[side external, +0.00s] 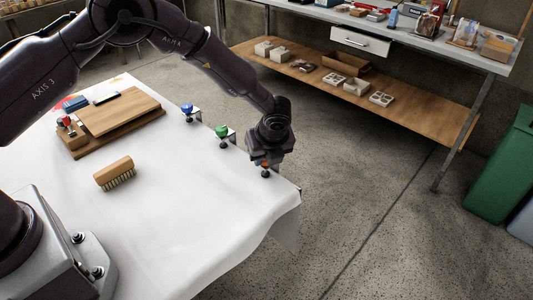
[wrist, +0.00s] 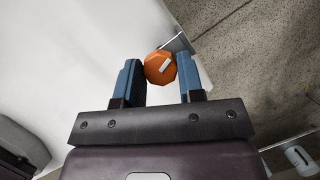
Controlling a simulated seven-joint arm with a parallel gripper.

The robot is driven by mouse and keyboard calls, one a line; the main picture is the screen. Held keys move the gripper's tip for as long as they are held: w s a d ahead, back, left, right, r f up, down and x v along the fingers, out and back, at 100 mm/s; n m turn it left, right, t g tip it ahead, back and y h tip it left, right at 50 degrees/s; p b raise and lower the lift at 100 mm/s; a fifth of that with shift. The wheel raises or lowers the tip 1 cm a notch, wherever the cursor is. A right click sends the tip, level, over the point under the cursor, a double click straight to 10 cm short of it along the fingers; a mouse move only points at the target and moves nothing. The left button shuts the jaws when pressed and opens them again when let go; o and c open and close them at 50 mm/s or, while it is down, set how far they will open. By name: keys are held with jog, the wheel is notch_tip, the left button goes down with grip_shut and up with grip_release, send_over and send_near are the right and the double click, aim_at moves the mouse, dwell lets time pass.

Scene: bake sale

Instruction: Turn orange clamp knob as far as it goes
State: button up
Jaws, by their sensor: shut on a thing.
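The orange clamp knob (wrist: 158,68) sits between the two blue fingers of my gripper (wrist: 160,75) in the wrist view, with a pale mark on its top. My gripper is shut on the knob. In the side external view, my gripper (side external: 266,160) points down over the orange clamp knob (side external: 265,169) at the table's right corner. Most of the knob is hidden there by the gripper.
A green clamp knob (side external: 221,131) and a blue clamp knob (side external: 187,109) stand along the same table edge. A brush (side external: 114,172) and a wooden board (side external: 118,110) lie on the white-covered table (side external: 190,200). The cloth near the front is clear.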

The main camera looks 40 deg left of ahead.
jog(key=shift+s+m+t+h, duration=0.1)
jog(key=shift+m+t+h, duration=0.35)
jog(key=shift+m, duration=1.15)
jog(key=o, duration=0.9)
jog(key=v, duration=1.3)
jog(key=shift+s, duration=0.2)
jog(key=shift+d+f, duration=0.1)
jog(key=shift+f, duration=0.05)
